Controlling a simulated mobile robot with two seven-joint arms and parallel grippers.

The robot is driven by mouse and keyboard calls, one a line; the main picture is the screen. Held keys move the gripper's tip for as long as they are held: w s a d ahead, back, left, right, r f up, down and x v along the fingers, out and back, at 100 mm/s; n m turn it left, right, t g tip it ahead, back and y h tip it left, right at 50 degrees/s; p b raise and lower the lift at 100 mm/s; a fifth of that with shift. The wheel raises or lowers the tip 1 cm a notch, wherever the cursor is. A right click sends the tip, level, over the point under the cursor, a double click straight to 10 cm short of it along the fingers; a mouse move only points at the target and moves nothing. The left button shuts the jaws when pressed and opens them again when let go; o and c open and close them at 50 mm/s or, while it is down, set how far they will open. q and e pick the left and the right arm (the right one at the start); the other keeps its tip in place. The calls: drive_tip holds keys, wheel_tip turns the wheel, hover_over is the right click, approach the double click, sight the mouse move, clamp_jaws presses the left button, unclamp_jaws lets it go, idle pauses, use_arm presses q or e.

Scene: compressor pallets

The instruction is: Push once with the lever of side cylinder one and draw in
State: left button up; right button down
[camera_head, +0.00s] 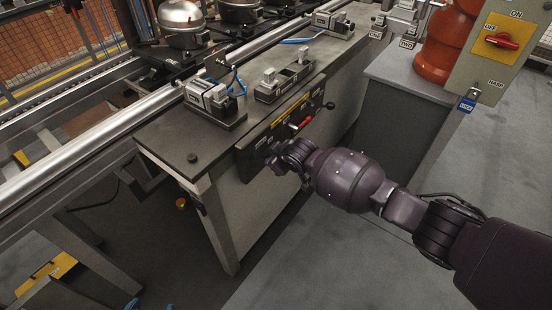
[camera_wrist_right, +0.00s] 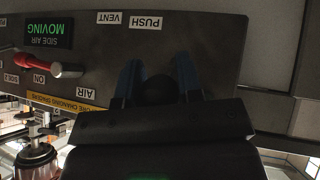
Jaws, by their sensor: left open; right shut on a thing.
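My right gripper (camera_wrist_right: 160,82) has its two blue fingers around a dark knob (camera_wrist_right: 157,88), beside the PUSH and VENT labels of the control panel (camera_wrist_right: 220,50). The knob is dim and partly hidden. In the head view the right gripper (camera_head: 274,160) is at the near left end of the panel (camera_head: 258,143), hiding that lever. A grey side cylinder unit (camera_head: 207,94) with a blue hose stands on the bench behind the panel; I cannot read its number. Of my left gripper (camera_head: 133,303), only blue tips show at the bottom edge, apart from the bench.
A red-handled lever (camera_head: 301,124) and a black-knobbed lever (camera_head: 329,106) stick out from the panel. A second grey unit (camera_head: 336,23) stands farther along the bench (camera_head: 190,133). A grey cabinet (camera_head: 415,80) and switch box (camera_head: 500,45) stand right. Floor is free at lower centre.

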drive_tip(key=c, duration=1)
unclamp_jaws()
drive_tip(key=shift+o, duration=1.1)
use_arm(q)
drive_tip(key=shift+w+d+r, duration=0.1)
drive_tip(key=shift+w+r, duration=0.15)
drive_tip(key=shift+w, duration=0.05)
use_arm(e)
drive_tip(key=p+v, duration=0.1)
drive_tip(key=v, duration=0.1)
drive_tip(key=p+v, duration=0.1)
drive_tip(key=v, duration=0.1)
drive_tip(key=shift+w+r, duration=0.15)
drive_tip(key=shift+r, duration=0.15)
use_arm(q)
drive_tip(key=r, duration=0.1)
drive_tip(key=r+p, duration=0.2)
drive_tip(key=shift+s+a+t, duration=0.2)
drive_tip(key=shift+s+t, duration=0.1)
drive_tip(key=shift+s, duration=0.05)
use_arm(e)
drive_tip(key=v, duration=0.6)
drive_tip(key=shift+s+d, duration=0.2)
drive_tip(key=shift+s, duration=0.25)
